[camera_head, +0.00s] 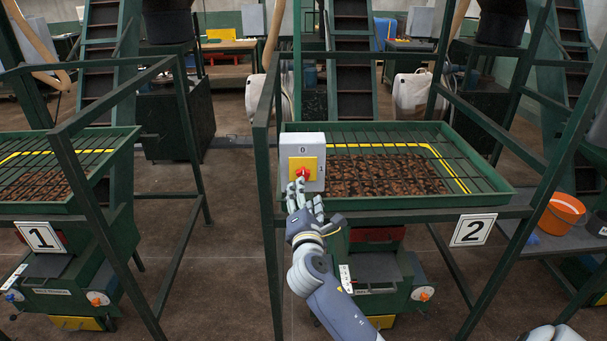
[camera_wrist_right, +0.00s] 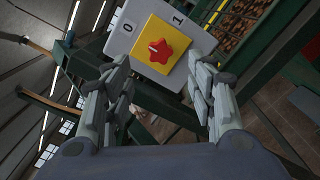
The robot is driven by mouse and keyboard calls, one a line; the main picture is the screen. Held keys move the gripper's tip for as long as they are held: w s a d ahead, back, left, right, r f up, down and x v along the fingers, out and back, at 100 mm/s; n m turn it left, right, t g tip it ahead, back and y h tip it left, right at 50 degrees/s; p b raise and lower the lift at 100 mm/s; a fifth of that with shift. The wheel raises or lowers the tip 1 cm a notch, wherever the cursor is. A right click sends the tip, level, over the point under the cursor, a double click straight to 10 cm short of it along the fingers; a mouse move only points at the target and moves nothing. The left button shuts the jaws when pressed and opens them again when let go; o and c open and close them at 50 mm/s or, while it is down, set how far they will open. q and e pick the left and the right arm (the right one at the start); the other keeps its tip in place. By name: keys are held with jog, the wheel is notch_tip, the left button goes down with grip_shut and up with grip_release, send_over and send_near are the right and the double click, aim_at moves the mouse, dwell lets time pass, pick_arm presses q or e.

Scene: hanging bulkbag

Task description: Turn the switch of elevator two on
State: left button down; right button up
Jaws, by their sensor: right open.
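The switch of elevator two is a grey-white box (camera_head: 313,144) with a yellow plate and a red star-shaped knob (camera_head: 303,174). It is mounted at the left front corner of the green tray frame marked 2 (camera_head: 473,230). In the right wrist view, the knob (camera_wrist_right: 160,50) has a pale mark that seems to point toward the 0. My right gripper (camera_head: 305,192) is open just in front of and below the knob. In the right wrist view, its fingers (camera_wrist_right: 160,88) are apart with nothing between them. My left gripper is not visible.
A green tray (camera_head: 490,183) with brown material lies right of the switch. Green posts and rails (camera_head: 262,150) stand close to the left. Machine 1, with its number plate (camera_head: 40,237), is further left. An orange bucket (camera_head: 562,214) stands at the right. Brown floor is open between the machines.

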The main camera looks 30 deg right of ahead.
aim_at(303, 174)
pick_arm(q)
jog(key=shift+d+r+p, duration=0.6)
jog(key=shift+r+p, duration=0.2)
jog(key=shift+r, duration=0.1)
pick_arm(e)
jog(key=x, duration=0.9)
jog(key=shift+w, duration=0.2)
jog(key=c, duration=1.1)
